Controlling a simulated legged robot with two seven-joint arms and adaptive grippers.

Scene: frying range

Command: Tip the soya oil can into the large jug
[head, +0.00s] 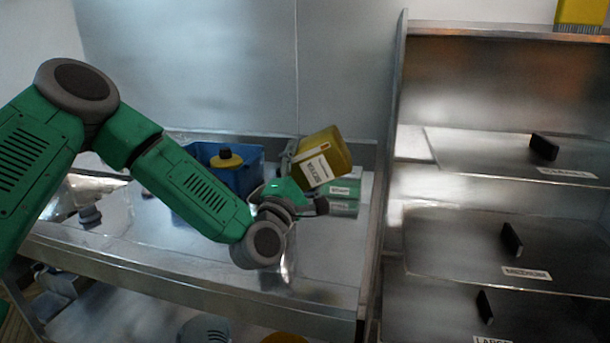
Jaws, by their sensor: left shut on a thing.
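My left gripper (303,170) is shut on a yellow can with a white label (318,168). The can is tilted and held above the steel worktop; its label is too small to read surely, so I cannot confirm that it is the soya oil can. A clear, shiny shape (286,268) shows below my left wrist, mostly hidden by the arm; I cannot tell whether it is the large jug. My right gripper is not in view.
A blue crate (172,205) behind my left arm holds a yellow container with a black cap (226,159). Round vessels (204,330) sit below the worktop.

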